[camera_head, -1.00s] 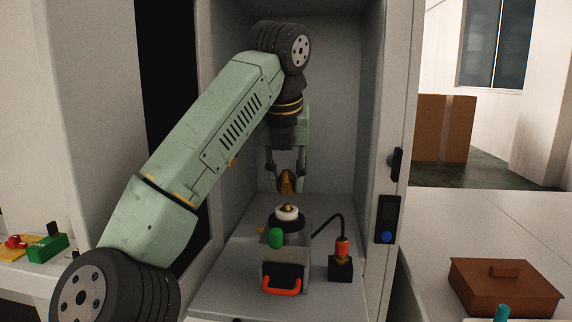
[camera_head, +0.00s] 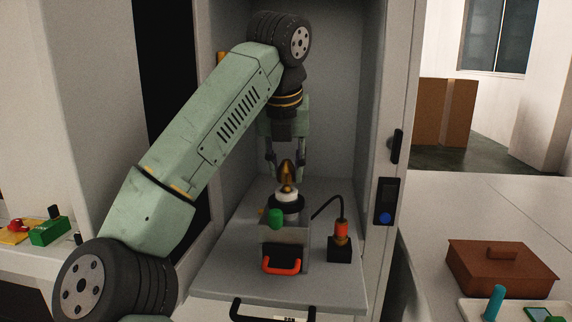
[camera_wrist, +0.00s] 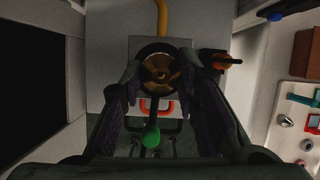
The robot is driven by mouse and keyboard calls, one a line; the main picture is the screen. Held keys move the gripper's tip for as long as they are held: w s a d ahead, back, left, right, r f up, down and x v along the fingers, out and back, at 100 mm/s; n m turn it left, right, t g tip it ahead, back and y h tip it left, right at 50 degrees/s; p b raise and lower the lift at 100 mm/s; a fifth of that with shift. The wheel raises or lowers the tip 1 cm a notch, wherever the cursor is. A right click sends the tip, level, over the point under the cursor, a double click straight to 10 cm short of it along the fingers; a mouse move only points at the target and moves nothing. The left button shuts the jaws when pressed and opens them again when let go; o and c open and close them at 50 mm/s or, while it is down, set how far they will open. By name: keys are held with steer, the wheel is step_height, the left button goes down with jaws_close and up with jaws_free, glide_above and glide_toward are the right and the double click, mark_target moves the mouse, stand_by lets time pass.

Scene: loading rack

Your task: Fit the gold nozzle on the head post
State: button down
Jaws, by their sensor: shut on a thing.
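The gold nozzle (camera_head: 287,169) is held between the fingers of my gripper (camera_head: 286,174), which is shut on it. In the head view the nozzle is upright, directly over the head post (camera_head: 287,190), and its lower end appears to meet the gold tip above the white collar. I cannot tell whether it is seated or just above. In the wrist view the nozzle (camera_wrist: 160,71) shows as a gold disc between the fingers and hides the post. The post stands on a grey box-like unit (camera_head: 297,241) with a green knob (camera_head: 275,216) and a red handle (camera_head: 282,265).
Cabinet walls (camera_head: 335,100) enclose the arm on both sides. A brown lidded box (camera_head: 500,268) lies on the right counter. The sliding tray has a black front handle (camera_head: 277,312).

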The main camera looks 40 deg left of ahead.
steer(key=shift+f+b, duration=0.8)
steer(key=shift+f, duration=0.25)
stand_by(0.7)
steer(key=c, duration=1.2)
jaws_free()
steer(key=shift+o, duration=0.2)
steer(key=v, duration=0.3)
steer(key=s+d, duration=0.6)
steer(key=s, duration=0.4)
steer(key=shift+d, duration=0.35)
